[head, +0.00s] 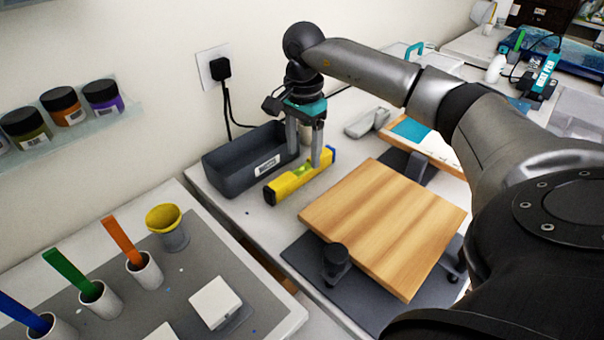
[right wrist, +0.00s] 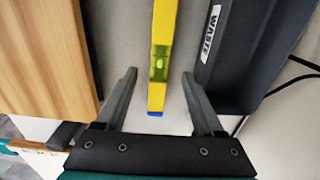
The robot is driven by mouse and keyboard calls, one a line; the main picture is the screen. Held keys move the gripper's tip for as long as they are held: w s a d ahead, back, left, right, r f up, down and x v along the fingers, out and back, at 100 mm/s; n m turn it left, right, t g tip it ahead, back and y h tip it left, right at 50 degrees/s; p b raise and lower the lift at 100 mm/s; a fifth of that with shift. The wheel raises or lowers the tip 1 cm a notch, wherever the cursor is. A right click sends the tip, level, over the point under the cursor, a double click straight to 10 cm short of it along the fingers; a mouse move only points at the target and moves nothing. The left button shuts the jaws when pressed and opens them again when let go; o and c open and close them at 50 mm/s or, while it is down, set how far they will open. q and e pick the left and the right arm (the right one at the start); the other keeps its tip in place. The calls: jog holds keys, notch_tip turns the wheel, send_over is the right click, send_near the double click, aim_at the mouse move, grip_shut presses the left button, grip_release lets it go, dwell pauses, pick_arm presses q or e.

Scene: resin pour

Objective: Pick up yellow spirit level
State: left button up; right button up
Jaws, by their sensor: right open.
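The yellow spirit level (head: 285,188) lies on the white table between the dark bin and the wooden board. It has a green vial and a blue end, both clear in the right wrist view, where the level (right wrist: 164,32) runs up the picture. My right gripper (head: 305,158) is at the level's blue end, pointing down, open and empty. In the right wrist view its fingers (right wrist: 160,75) stand on either side of the level, with a gap on each side. I cannot tell exactly how high the fingertips are. My left gripper is not in view.
The dark grey waste bin (head: 235,169) stands close behind the level and also shows in the right wrist view (right wrist: 235,50). The wooden board (head: 385,222) lies close on the other side. A yellow-lined cup (head: 170,228) and several stick-holding cups stand at left.

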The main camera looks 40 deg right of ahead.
aim_at(304, 165)
notch_tip(304, 165, down, 5)
jog(key=shift+f+b, duration=0.15)
jog(key=shift+b, duration=0.3)
grip_shut()
dwell(0.3)
